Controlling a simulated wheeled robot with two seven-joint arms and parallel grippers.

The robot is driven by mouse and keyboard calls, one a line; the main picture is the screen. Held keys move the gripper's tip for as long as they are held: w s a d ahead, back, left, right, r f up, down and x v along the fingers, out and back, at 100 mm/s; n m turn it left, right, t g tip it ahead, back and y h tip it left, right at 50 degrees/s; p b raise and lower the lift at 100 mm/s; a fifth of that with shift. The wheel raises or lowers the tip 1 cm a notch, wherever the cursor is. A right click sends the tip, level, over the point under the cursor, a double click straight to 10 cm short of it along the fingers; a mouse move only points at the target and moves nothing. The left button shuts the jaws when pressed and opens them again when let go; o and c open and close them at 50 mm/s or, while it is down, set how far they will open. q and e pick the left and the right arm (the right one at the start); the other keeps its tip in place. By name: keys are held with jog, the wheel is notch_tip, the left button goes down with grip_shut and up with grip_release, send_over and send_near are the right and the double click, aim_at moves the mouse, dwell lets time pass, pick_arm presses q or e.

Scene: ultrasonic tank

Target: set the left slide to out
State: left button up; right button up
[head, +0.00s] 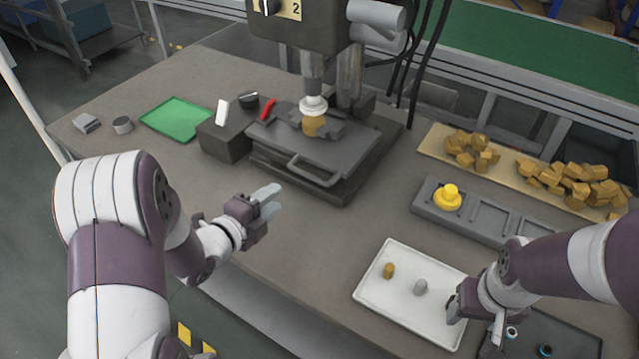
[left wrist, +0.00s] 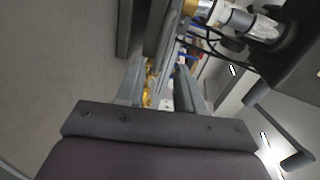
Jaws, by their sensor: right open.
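The slide (head: 345,150) is a dark grey plate on the press base, with a bar handle (head: 313,175) on its front edge. It sits under the press head, with a brown piece (head: 313,126) on it below the white-tipped horn (head: 313,106). My left gripper (head: 268,199) is open and empty, in front of the slide to the left of the handle and apart from it. Its two fingers stand apart in the left wrist view (left wrist: 163,85). My right gripper (head: 475,322) is open at the white tray's right edge.
A dark box (head: 225,142) with a white lever and a green tray (head: 177,118) lie left of the press. A white tray (head: 375,292) holds two small pieces.

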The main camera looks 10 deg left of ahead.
aim_at(301, 175)
pick_arm(q)
jog(key=shift+m, duration=0.4)
jog(key=x, duration=1.2)
jog(key=shift+w+r, duration=0.25)
jog(key=shift+w, duration=0.15)
grip_shut()
